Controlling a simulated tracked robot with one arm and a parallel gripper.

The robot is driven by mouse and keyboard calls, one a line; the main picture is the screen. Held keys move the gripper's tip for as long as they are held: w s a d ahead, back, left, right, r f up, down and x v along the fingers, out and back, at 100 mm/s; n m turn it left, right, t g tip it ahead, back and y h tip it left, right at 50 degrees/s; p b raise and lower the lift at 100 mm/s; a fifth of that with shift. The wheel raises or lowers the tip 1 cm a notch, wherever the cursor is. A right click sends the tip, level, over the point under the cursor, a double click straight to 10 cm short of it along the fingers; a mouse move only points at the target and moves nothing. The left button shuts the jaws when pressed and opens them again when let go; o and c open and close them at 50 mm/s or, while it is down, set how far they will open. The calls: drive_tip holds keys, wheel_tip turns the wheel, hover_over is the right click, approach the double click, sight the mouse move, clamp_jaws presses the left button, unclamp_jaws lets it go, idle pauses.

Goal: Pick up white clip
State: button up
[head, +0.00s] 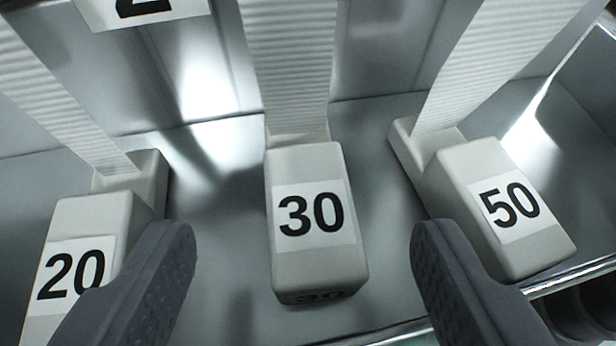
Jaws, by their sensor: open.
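Three white clips with number labels stand in a row in the head view, each with a white ribbed webbing strap running up from its back. The clip marked 30 (318,264) is in the middle. The clip marked 20 (82,218) is at the left and the clip marked 50 (468,165) at the right. My gripper (304,236) is open, its two dark grey fingers apart on either side of the 30 clip with gaps to it. The left finger covers part of the 20 clip, and the right finger overlaps the lower edge of the 50 clip. Nothing is held.
The clips rest on a shiny metal surface (225,250) with a metal wall (385,55) behind. A metal rim (575,278) runs along the front at lower right. A label (140,8) with a partly cut-off number shows at the top left. Bare metal lies between the clips.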

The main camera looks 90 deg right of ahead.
sight(309, 181)
drive_tip(key=x, duration=0.5)
drive_tip(key=shift+s, duration=0.1)
drive_tip(key=shift+a, duration=0.1)
drive_tip(key=c, duration=1.1)
